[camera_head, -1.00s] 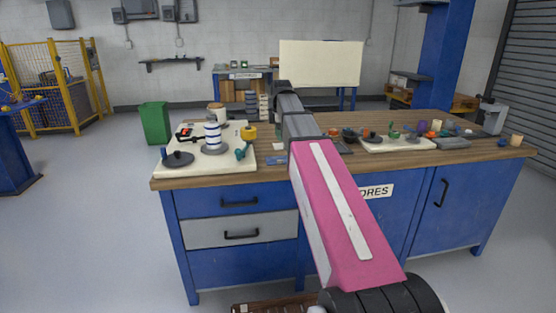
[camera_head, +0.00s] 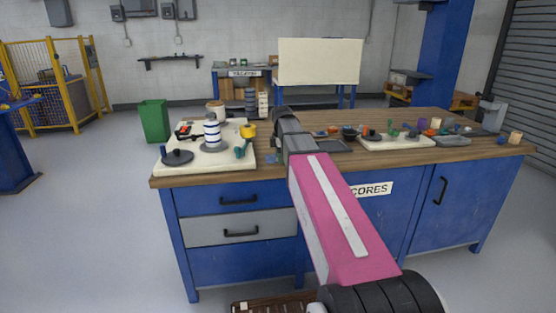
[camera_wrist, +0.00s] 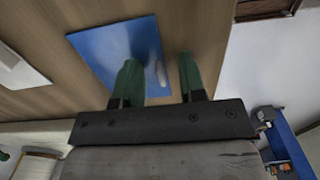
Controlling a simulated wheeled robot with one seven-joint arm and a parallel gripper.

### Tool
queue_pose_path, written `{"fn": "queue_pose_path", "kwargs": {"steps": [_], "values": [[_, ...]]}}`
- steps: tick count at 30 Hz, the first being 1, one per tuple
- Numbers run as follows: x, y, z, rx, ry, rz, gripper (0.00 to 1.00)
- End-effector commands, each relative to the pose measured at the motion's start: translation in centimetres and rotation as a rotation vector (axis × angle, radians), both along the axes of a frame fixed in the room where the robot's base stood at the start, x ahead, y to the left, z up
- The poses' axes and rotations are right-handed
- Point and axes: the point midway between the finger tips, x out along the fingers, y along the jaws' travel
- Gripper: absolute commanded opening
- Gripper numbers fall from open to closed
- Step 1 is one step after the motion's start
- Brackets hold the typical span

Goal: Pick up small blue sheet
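The small blue sheet (camera_wrist: 112,45) lies flat on the wooden bench top in the wrist view. A pale oval mark or tab shows near its right edge. My gripper (camera_wrist: 160,76) has green fingers and is open. Its left finger overlaps the sheet in the picture, and its right finger is just past the sheet's right edge, over bare wood. Nothing is seen held between the fingers. I cannot tell whether the fingertips touch the sheet or bench.
The wooden bench top (camera_head: 200,181) carries a cream board (camera_head: 240,158) with a striped roller (camera_head: 212,134) and a yellow cup (camera_head: 249,129) left of my arm. Another cream board (camera_head: 425,143) with several small parts is to the right. The bench edge shows right in the wrist view.

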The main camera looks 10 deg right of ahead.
Motion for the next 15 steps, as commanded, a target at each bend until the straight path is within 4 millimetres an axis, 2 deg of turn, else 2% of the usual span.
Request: {"fn": "queue_pose_path", "kwargs": {"steps": [6,7,9,10,15], "values": [[0.02,0.01,-0.11,0.000,-0.001,0.000,0.37],[0.02,0.01,-0.11,0.000,-0.001,0.000,0.31],[0.02,0.01,-0.10,0.000,-0.001,0.000,0.08],[0.02,0.02,-0.10,0.000,-0.001,0.000,0.00],[0.02,0.02,-0.09,0.000,-0.001,0.000,0.00]]}}
